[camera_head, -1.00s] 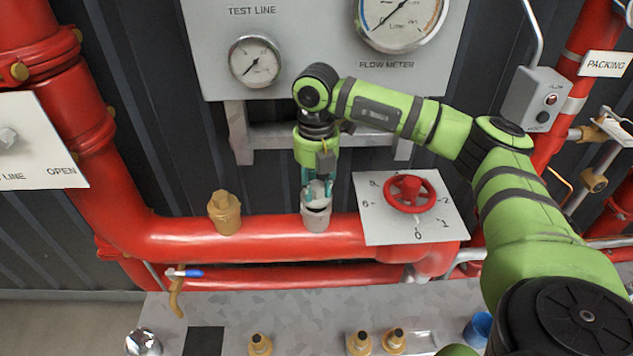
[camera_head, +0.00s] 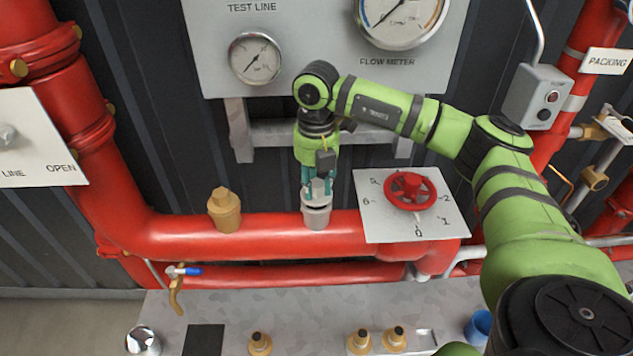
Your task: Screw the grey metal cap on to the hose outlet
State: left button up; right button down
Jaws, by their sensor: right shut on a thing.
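The grey metal cap (camera_head: 317,202) sits at the top of the grey hose outlet (camera_head: 317,219), which stands up from the red horizontal pipe (camera_head: 270,237). My right gripper (camera_head: 317,190) points down from above and is shut on the cap's upper part. The cap looks roughly upright and in line with the outlet. I cannot tell whether its thread is engaged, and the fingers partly cover the cap. My left gripper is not in view.
A brass fitting (camera_head: 224,211) stands on the pipe to the left. A red handwheel (camera_head: 411,191) on a white dial plate (camera_head: 385,222) is close on the right. Gauges hang above. Several brass fittings stand on the grey bench (camera_head: 300,315) below.

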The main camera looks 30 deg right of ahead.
jog(key=shift+f+b, duration=0.8)
jog(key=shift+f, duration=0.05)
dwell(1.8)
jog(key=c, duration=1.9)
grip_release()
grip_shut()
jog(key=m, duration=0.6)
jog(key=shift+p, duration=0.3)
jog(key=shift+r, duration=0.1)
